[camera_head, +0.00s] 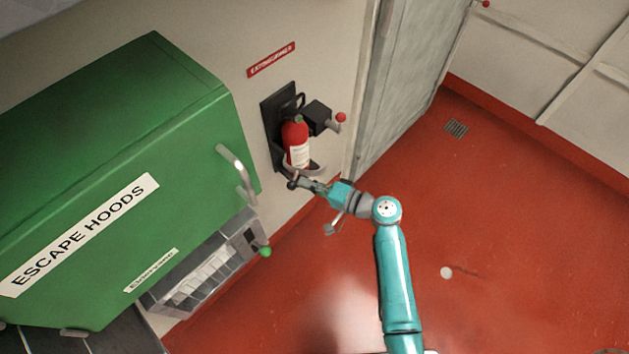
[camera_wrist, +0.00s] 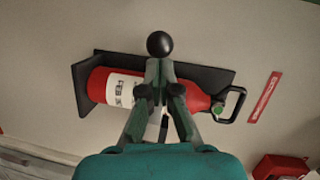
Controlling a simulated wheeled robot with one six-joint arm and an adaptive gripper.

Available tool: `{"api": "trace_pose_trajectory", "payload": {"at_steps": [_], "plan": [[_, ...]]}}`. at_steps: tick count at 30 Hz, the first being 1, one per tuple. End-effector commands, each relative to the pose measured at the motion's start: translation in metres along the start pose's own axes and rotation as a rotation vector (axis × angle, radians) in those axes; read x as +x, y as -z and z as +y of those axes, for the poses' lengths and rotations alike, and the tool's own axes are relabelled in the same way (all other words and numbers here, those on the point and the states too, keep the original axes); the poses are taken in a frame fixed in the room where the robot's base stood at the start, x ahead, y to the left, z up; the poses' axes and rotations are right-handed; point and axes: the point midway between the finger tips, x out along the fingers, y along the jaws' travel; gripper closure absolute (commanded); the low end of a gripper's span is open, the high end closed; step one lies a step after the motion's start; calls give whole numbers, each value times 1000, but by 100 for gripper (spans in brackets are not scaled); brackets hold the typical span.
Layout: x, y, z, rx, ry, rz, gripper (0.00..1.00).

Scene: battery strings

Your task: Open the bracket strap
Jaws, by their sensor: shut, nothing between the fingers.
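A red fire extinguisher (camera_head: 295,133) with a white label stands upright against a black wall bracket (camera_head: 272,112). In the wrist view the extinguisher (camera_wrist: 192,94) lies sideways across the picture, with the bracket plate (camera_wrist: 215,74) behind it. A pale curved band (camera_head: 316,169), perhaps the strap, shows low at the extinguisher's front. A black ball knob (camera_head: 291,185) is at my gripper's tip and also shows in the wrist view (camera_wrist: 160,44). My gripper (camera_head: 301,182) is shut in front of the extinguisher's lower part. Its fingers (camera_wrist: 160,70) hide much of the strap; I cannot tell whether they touch the knob.
A green escape-hoods cabinet (camera_head: 120,170) with a grey handle (camera_head: 236,172) stands left of my arm. A black box (camera_head: 317,116) with a red-knobbed lever (camera_head: 341,117) is right of the extinguisher. A green knob (camera_head: 265,252) is below the cabinet. The red floor on the right is largely clear.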

Motion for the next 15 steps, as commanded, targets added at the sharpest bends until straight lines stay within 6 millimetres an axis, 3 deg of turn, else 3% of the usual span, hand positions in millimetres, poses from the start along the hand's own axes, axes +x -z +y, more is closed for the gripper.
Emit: {"api": "trace_pose_trajectory", "payload": {"at_steps": [15], "plan": [[2, -4, 0, 6, -5, 31, 100]]}}
